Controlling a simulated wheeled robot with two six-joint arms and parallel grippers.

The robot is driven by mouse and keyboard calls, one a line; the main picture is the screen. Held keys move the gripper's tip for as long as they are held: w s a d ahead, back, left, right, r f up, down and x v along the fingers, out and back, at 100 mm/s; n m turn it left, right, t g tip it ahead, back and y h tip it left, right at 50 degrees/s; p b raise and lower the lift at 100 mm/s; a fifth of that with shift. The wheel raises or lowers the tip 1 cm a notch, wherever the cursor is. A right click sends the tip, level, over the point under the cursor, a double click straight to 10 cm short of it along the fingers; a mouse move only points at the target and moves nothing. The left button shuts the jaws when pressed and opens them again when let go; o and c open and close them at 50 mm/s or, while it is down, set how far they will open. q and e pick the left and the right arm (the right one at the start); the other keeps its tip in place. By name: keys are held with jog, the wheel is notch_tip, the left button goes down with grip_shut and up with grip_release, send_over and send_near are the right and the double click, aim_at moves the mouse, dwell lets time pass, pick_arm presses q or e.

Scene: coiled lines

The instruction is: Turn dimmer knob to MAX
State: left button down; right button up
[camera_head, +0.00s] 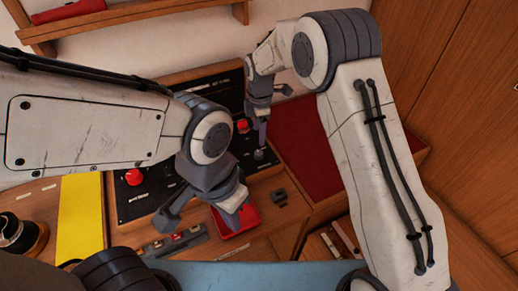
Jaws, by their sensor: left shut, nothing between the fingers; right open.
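A black control panel (133,205) lies in a wooden frame behind and between my arms. A small pale grey knob (260,154) is near its right edge and may be the dimmer knob; I cannot read its MAX mark. My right gripper (261,136) points down just above this knob, open; I cannot tell whether its fingertips touch or straddle it. My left gripper (235,217) is shut and empty, lower in the picture, over a red tray. The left arm hides the middle of the panel.
A red round button (134,177) is on the panel's left and a smaller red control (242,125) near the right gripper. The red tray (250,217), a yellow sheet (81,215) and a dark red mat (305,150) lie around. A wooden shelf (130,14) is above.

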aim_at(259, 153)
notch_tip(259, 153, down, 8)
jog(key=p, duration=0.3)
jog(key=shift+w+f, duration=0.15)
jog(key=shift+f, duration=0.8)
jog(key=shift+w, duration=0.1)
grip_shut()
